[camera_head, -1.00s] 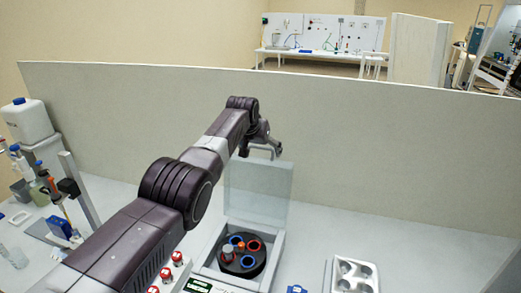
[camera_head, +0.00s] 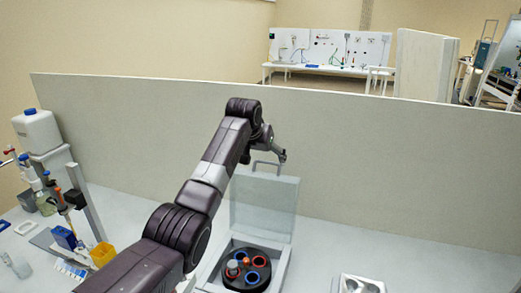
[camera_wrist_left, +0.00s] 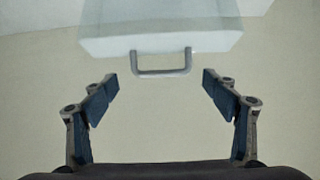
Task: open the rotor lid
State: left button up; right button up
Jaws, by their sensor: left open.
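The translucent lid (camera_head: 264,208) of the centrifuge stands upright, swung open above its white box (camera_head: 283,268). The dark round rotor (camera_head: 247,281) is uncovered in the box, with red and blue rings and a grey-topped knob. The lid's grey handle (camera_head: 266,164) is at its top edge. My left gripper (camera_head: 283,157) is beside the handle at the top of the lid. In the left wrist view the gripper (camera_wrist_left: 160,85) is open, with its fingers apart on both sides of the handle (camera_wrist_left: 161,71) and not touching it. My right gripper is not in view.
A tall grey partition (camera_head: 380,175) runs behind the bench. A white bottle (camera_head: 37,130), pipettes on a stand and a yellow container (camera_head: 103,254) are at the left. A metallic tray (camera_head: 360,284) is at the lower right. The bench right of the centrifuge is mostly clear.

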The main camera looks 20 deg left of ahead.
pick_arm(q)
jog(key=v, duration=0.6)
jog(key=shift+s+r, duration=0.2)
jog(key=shift+f, duration=0.1)
